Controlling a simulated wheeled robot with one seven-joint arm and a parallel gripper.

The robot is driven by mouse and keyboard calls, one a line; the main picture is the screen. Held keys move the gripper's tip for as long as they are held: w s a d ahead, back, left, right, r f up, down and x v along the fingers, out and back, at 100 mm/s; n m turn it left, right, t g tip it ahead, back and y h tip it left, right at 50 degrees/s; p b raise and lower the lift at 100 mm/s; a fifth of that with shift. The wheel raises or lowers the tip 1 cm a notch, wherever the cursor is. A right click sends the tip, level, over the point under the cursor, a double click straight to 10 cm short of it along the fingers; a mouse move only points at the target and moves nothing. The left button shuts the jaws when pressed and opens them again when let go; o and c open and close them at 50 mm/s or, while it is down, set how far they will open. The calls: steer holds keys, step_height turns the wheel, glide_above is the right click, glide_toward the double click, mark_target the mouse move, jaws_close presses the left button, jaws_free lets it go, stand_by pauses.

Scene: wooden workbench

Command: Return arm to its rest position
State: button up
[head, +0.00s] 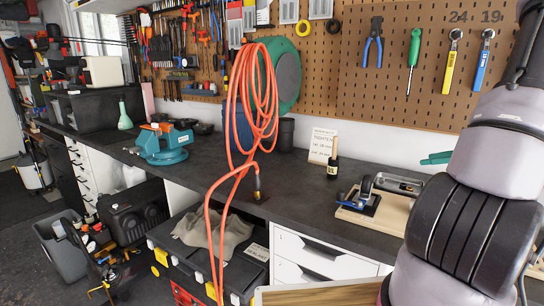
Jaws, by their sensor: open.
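My arm (452,205) fills the right side of the head view, with grey links and a black ribbed section. It passes out of the picture at the right and bottom edges. My gripper is not in this view, so I cannot see its jaws or anything near them.
The dark workbench (290,192) runs along the pegboard wall (335,75). On it stand a teal vise (163,143) and a caster on a wooden board (367,207). An orange hose (252,100) hangs in front. A wooden surface (325,294) shows at the bottom.

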steer(key=s+a+r+n+g, duration=0.1)
steer(key=a+r+n+g, duration=0.1)
steer(key=a+r+n, duration=0.35)
steer(key=s+a+r+n+g, duration=0.1)
steer(key=a+r+n+g, duration=0.15)
steer(key=a, duration=0.55)
steer(key=s+a+r+n+g, duration=0.1)
steer(key=a+r+n+g, duration=0.2)
steer(key=a, duration=0.4)
steer(key=s+a+r+n+t+h, duration=0.3)
steer(key=s+a+r+n+h, duration=0.1)
steer(key=s+a+r+n, duration=0.6)
steer(key=s+n, duration=0.3)
steer(key=n, duration=0.1)
steer(key=shift+s+a, duration=0.15)
